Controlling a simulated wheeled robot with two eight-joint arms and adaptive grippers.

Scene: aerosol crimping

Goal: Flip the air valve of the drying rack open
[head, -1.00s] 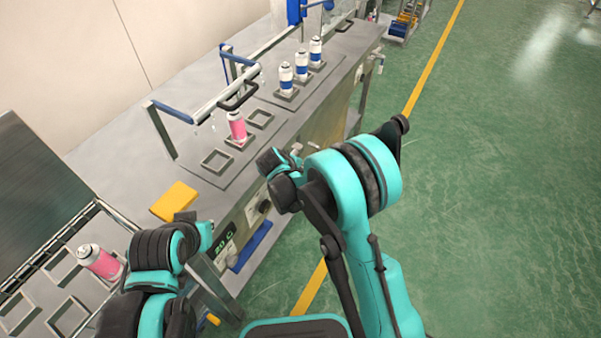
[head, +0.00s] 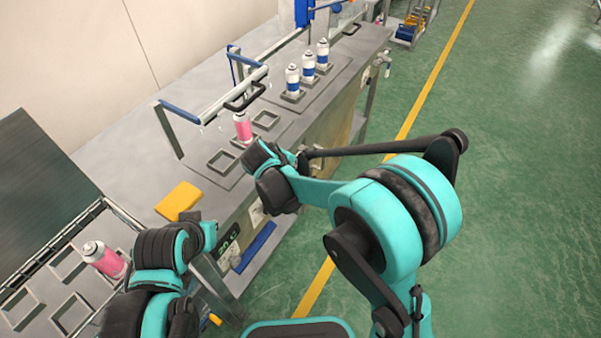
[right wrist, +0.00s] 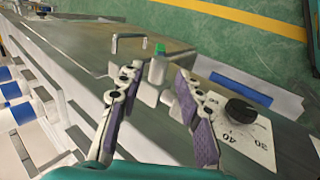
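The air valve (right wrist: 158,68), a small pale fitting with a green top, shows in the right wrist view at the edge of the bench. My right gripper (right wrist: 156,84) is open, its two purple-padded fingers on either side of the valve; I cannot tell whether they touch it. In the head view my right wrist hides its fingers. The drying rack (head: 214,104), a pipe frame with blue bars, stands on the grey bench above a pink can (head: 242,127). My left arm is at the lower left; its fingers cannot be made out clearly.
A black dial (right wrist: 241,110) on a numbered white plate sits right of my right gripper. Blue-white cans (head: 308,66) stand farther along the bench. A yellow block (head: 178,200) and another pink can (head: 104,259) are near my left arm. The green floor at right is clear.

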